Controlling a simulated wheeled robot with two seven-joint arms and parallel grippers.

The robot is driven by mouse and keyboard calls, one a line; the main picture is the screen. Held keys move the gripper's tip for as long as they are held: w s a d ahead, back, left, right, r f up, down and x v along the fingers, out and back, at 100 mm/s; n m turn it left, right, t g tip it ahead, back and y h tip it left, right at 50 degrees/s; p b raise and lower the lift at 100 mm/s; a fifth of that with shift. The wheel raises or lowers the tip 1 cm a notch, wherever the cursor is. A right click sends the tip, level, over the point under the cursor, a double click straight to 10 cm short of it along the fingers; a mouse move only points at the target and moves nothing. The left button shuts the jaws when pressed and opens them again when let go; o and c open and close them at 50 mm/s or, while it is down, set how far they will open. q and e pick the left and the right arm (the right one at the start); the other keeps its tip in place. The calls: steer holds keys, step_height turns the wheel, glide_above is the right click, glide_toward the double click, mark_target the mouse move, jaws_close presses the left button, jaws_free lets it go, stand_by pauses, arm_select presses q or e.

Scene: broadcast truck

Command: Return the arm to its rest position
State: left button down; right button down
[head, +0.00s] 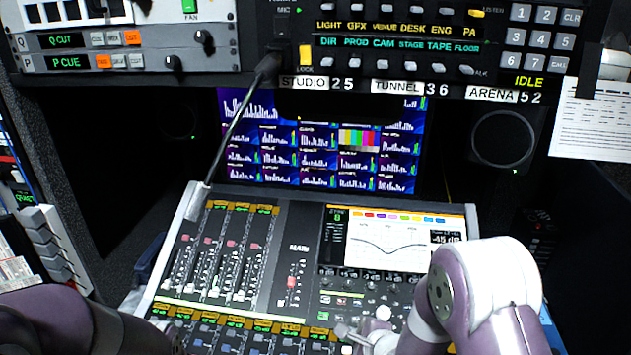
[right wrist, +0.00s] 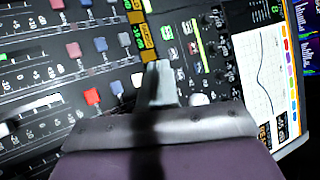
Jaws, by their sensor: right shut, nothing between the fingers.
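My right arm (head: 480,290), purple and white, comes in at the lower right of the head view. Its gripper (head: 347,332) is small and low over the mixing console's lower part. I cannot tell whether the fingertips touch the console. My left arm (head: 70,320) shows as a purple link at the lower left of the head view. Its gripper is out of view.
The mixing console (head: 300,215) with faders and a lit screen (head: 388,240) lies under my right arm. A gooseneck microphone (head: 232,130) rises at its left. Monitors (head: 320,150) stand behind, below an intercom panel (head: 400,40). A paper sheet (head: 592,125) hangs at right.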

steer(key=s+f+n, duration=0.1)
steer(key=n, duration=0.1)
steer(key=s+d+f+n+g+h, duration=0.1)
steer(key=n, duration=0.1)
steer(key=s+d+f+n+g+h, duration=0.1)
steer(key=n, duration=0.1)
steer(key=shift+s+d+f, duration=0.15)
steer(key=shift+s+d, duration=0.1)
steer(key=shift+s, duration=0.05)
steer(key=s+d+n+g, duration=0.1)
steer(key=s+n, duration=0.1)
steer(key=s+d+n+g+h, duration=0.1)
steer(key=s+n, duration=0.1)
steer(key=n, duration=0.1)
steer(key=s+d+r+n+g+h, duration=0.1)
steer(key=s+d+n+g, duration=0.1)
steer(key=n, duration=0.1)
steer(key=shift+s, duration=0.25)
steer(key=s+d+r+n+g, duration=0.1)
steer(key=s+r+n+g, duration=0.1)
steer(key=s+r+n, duration=0.4)
steer(key=shift+s+d+r+h, duration=0.35)
steer(key=shift+s+r, duration=0.15)
steer(key=shift+r, duration=0.8)
